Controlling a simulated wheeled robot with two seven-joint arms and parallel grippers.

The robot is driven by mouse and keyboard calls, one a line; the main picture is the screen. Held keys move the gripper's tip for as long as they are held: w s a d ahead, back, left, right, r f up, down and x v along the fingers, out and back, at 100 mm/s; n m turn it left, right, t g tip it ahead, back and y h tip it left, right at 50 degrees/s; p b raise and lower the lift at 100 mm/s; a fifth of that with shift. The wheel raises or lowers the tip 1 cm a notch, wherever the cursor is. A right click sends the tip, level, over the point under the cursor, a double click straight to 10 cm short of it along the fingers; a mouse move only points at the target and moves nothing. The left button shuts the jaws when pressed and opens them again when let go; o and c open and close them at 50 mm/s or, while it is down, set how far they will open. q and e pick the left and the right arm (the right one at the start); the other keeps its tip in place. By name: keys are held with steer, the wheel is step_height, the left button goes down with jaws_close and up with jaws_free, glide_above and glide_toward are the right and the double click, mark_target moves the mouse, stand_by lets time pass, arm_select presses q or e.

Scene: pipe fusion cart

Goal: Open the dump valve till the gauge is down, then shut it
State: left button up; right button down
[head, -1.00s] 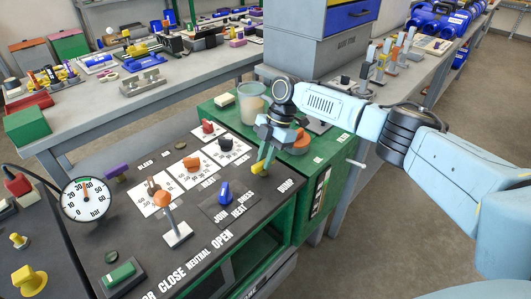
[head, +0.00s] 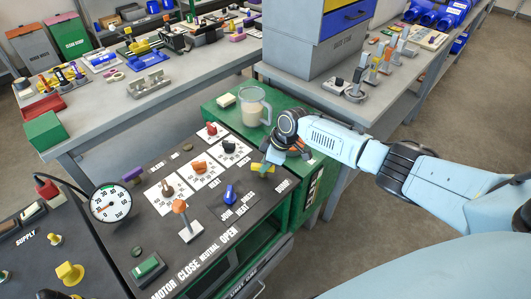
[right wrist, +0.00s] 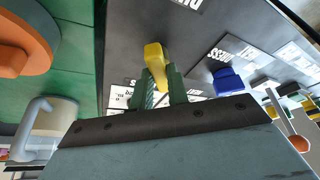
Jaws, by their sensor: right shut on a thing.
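The dump valve's yellow handle (head: 262,168) sits at the back right of the dark control panel, near the DUMP label. My right gripper (head: 273,158) is down at it. In the right wrist view the green fingers (right wrist: 160,92) are shut on the yellow handle (right wrist: 154,58), one on each side. The round white gauge (head: 109,203) stands at the panel's left side. Its needle is small and I cannot read its value exactly. My left gripper is not in view.
A blue switch (head: 229,193), an orange-knobbed lever (head: 180,207) and dial knobs stand on the panel near the handle. A clear jug (head: 254,106) stands on the green cabinet behind. In the right wrist view an orange round part (right wrist: 22,45) is close at left.

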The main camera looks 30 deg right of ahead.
steer(key=m+p, duration=0.2)
steer(key=m+t+h+p, duration=0.1)
steer(key=m+p, duration=0.1)
steer(key=shift+s+a+r, duration=0.15)
steer(key=shift+r, duration=0.05)
steer(key=shift+m+t+h+p, duration=0.3)
steer(key=shift+m+h+p, duration=0.1)
steer(key=shift+m+p, duration=0.55)
steer(key=shift+f+m+p, duration=0.1)
steer(key=shift+m+p, duration=0.15)
steer(key=shift+p, duration=0.1)
steer(key=c, duration=1.4)
jaws_free()
steer(key=shift+o, duration=0.2)
steer(key=p+v, duration=0.3)
steer(key=v, duration=1)
steer(key=shift+a, duration=0.15)
